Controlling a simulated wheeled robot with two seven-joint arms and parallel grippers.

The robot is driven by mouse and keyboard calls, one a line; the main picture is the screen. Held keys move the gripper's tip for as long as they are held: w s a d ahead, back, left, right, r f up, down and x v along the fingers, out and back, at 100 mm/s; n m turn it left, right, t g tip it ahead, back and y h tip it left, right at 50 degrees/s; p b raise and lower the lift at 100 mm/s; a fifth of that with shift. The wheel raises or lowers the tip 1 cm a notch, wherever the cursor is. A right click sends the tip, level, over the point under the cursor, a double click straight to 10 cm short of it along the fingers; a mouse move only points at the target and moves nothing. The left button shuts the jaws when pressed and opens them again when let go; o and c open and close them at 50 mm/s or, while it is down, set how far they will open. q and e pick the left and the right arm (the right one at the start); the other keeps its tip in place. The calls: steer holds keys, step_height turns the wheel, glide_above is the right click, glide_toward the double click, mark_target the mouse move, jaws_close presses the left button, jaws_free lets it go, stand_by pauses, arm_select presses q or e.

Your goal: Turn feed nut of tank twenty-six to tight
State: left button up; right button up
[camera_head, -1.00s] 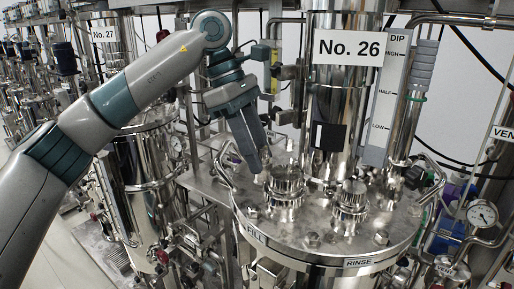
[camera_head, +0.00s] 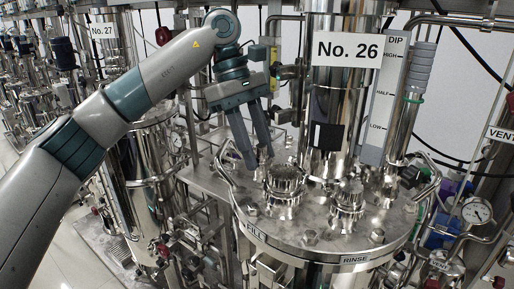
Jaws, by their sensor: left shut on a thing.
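Tank twenty-six is the steel vessel under the "No. 26" sign (camera_head: 347,49). Its round lid (camera_head: 311,219) carries two knurled caps, a left one (camera_head: 284,180) and a right one (camera_head: 350,190). My left gripper (camera_head: 260,161) points down at the lid's back left, just behind and left of the left cap. Its two fingers straddle a small nut there and are shut on it; the fingers mostly hide it. I cannot read a "feed" label. My right gripper is not in view.
"FILL" (camera_head: 255,232) and "RINSE" (camera_head: 355,259) labels sit on the lid's front rim. Bent handles rise at the lid's sides. A dip gauge (camera_head: 384,99) stands behind at right, a pressure gauge (camera_head: 477,210) far right. Tank No. 27 (camera_head: 103,31) is left.

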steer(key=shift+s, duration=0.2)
arm_select(q)
steer(key=o, duration=0.9)
steer(key=shift+o, duration=0.8)
steer(key=shift+w+a+r, duration=0.15)
steer(key=shift+w+r, duration=0.05)
steer(key=shift+r, duration=0.35)
steer(key=w+a+r, duration=0.1)
steer(key=w+a, duration=0.1)
steer(key=w+a+r+b, duration=0.1)
steer(key=w+a, duration=0.1)
steer(key=a, duration=0.1)
steer(key=w+a+r, duration=0.1)
steer(key=w+a, duration=0.1)
steer(key=shift+w+a+r, duration=0.1)
steer(key=shift+a+r, duration=0.2)
steer(key=shift+a, duration=0.1)
steer(key=shift+w+a, duration=1.1)
steer(key=shift+a, duration=0.3)
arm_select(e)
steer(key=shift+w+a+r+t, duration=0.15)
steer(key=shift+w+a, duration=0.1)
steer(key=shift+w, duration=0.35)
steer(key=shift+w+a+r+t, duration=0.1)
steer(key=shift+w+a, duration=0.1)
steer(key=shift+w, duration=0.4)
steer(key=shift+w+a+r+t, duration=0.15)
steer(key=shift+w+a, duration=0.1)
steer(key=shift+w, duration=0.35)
